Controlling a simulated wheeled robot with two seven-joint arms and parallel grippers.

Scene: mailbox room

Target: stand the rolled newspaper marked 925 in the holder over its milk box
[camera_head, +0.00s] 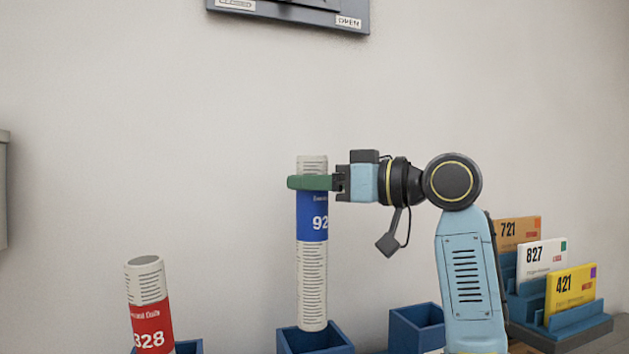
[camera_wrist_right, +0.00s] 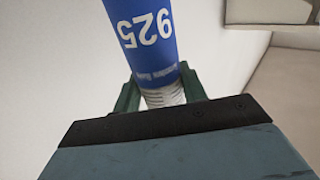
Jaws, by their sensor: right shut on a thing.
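The rolled newspaper marked 925 (camera_head: 312,270), white with a blue band, stands upright in the head view. My right gripper (camera_head: 310,183) is shut on it near its top, above the band. The wrist view shows the full number 925 on the newspaper (camera_wrist_right: 146,30), upside down, with the green fingers (camera_wrist_right: 160,92) on both sides. Its lower end shows at the mouth of a blue square holder (camera_head: 315,342), in front of the back rim; I cannot tell whether it is inside or just above. My left gripper and the milk boxes are not in view.
A red-banded newspaper (camera_head: 150,310), its number partly readable as 328, stands in another blue holder (camera_head: 190,347) at left. An empty-looking blue holder (camera_head: 417,327) is at right, near my arm. A blue rack (camera_head: 570,333) holds numbered cards farther right. The wall is behind.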

